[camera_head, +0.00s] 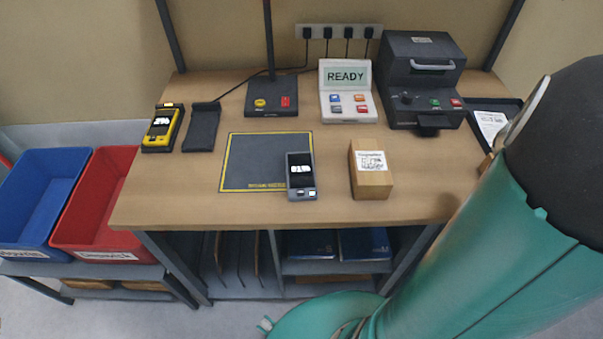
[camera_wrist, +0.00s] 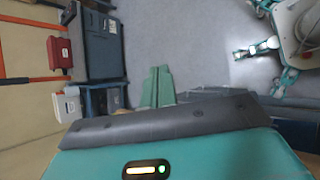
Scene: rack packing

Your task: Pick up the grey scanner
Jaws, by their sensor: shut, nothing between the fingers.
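The grey scanner (camera_head: 302,190) stands out as a slim handheld with a dark, lit screen. It lies on the wooden table near the front edge, over the front right corner of a dark yellow-edged mat (camera_head: 250,160). My gripper (camera_wrist: 158,70) shows in the wrist view as two teal fingers side by side, shut and empty. It points away from the table, toward open floor, and the scanner is not in that view. My arm rises at the right of the head view, and the gripper cannot be made out there.
A small carton (camera_head: 375,184) stands right of the scanner. A yellow scanner (camera_head: 161,126) and a dark holder (camera_head: 201,128) are at the left. A READY terminal (camera_head: 348,106) and a black printer (camera_head: 424,81) stand behind.

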